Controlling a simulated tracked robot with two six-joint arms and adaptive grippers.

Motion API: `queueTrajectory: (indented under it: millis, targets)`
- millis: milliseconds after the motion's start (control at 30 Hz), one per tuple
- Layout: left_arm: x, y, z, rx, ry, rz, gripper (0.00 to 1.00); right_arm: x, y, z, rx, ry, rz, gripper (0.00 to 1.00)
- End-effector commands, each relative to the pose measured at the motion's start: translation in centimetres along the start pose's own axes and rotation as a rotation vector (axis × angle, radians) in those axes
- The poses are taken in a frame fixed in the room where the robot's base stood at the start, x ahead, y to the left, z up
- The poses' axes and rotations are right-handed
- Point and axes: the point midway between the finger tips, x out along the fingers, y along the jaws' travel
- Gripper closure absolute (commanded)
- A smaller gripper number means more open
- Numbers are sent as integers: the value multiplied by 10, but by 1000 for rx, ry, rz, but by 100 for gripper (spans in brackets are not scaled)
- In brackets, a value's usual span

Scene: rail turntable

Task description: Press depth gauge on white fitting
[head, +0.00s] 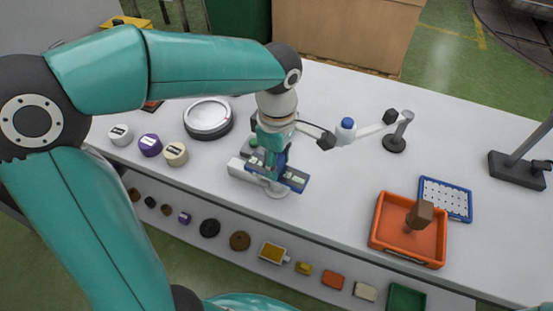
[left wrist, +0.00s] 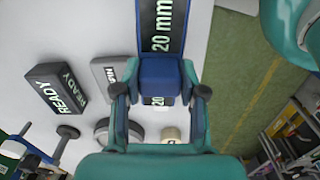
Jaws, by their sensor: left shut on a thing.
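My left gripper (head: 272,172) is shut on the blue depth gauge (head: 292,182) over the middle of the white table. In the left wrist view the gauge's blue block (left wrist: 160,78) sits between both fingers, and its dark plate reads "20 mm". A pale round piece (head: 278,194) shows just below the gauge; I cannot tell whether they touch. A white round fitting (head: 120,135) stands at the left, apart from the gripper, beside a purple one (head: 150,145) and a cream one (head: 175,154). My right gripper is not in view.
A silver round turntable (head: 208,118) stands behind the fittings. A jointed arm with a blue knob (head: 346,126) reaches from a post (head: 395,143). An orange tray (head: 407,247) and a blue perforated plate (head: 446,199) lie at the right. Several small parts sit on the lower shelf.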

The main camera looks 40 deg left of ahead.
Motion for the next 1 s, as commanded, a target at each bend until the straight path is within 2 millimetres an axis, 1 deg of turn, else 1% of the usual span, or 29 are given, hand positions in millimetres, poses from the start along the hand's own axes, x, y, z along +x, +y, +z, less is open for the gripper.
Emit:
queueTrajectory:
  millis: [200, 367, 1000]
  targets:
    - [2, -1, 0, 1, 1, -6, 87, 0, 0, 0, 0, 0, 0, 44]
    - [-3, -1, 0, 2, 1, -6, 87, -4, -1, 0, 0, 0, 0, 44]
    - [-56, 0, 0, 1, 0, -2, 87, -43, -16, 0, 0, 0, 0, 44]
